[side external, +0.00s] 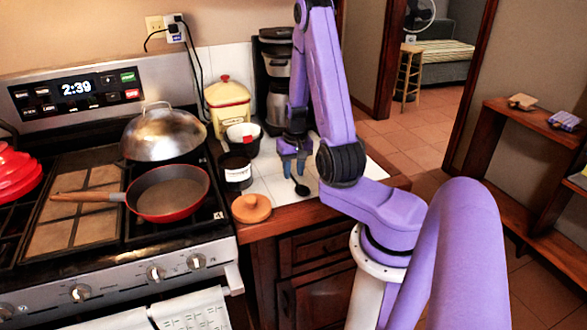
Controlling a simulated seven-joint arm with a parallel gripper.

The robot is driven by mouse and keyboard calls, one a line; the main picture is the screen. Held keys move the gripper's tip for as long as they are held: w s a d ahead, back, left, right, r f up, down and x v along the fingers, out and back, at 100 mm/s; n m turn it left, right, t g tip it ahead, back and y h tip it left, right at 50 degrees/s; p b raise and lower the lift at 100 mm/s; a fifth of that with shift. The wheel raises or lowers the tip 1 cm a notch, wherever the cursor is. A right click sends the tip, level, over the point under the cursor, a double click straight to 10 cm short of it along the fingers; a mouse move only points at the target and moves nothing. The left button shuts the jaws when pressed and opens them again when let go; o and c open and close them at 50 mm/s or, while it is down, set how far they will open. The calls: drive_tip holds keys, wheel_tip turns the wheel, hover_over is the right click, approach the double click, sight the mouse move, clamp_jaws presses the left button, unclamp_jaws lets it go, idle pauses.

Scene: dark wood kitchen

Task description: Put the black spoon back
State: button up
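The black spoon (301,189) is on or just above the white tiled counter, with its dark bowl towards the front edge. Its handle runs up and back towards my gripper (292,172). My gripper points down over the counter, with its blue fingers right at the handle. The fingers and handle overlap in this view, so I cannot tell whether they are closed on it or whether the spoon is lifted.
Left of my gripper are a black container with a white label (237,171), a white-and-black bowl (243,138), a yellow canister (228,104) and a round wooden lid (251,208). A coffee maker (277,85) stands behind. The stove holds a red pan (170,194) and a domed metal lid (160,135).

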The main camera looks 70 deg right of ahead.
sight(295, 180)
drive_tip(key=shift+r, duration=0.15)
wheel_tip(295, 180, up, 11)
drive_tip(key=w+a+r+n+y, duration=0.15)
drive_tip(key=a+n, duration=0.35)
drive_tip(key=a, duration=0.5)
drive_tip(key=a+r+n+h, duration=0.1)
drive_tip(key=a+r+n, duration=0.1)
drive_tip(key=a+n, duration=0.6)
drive_tip(key=s+a+n, duration=0.8)
drive_tip(key=s+a, duration=0.4)
drive_tip(key=s, duration=0.5)
drive_tip(key=shift+r+n+g+y, duration=0.3)
drive_tip(key=shift+r+g+y, duration=0.05)
drive_tip(key=shift+r+g, duration=0.05)
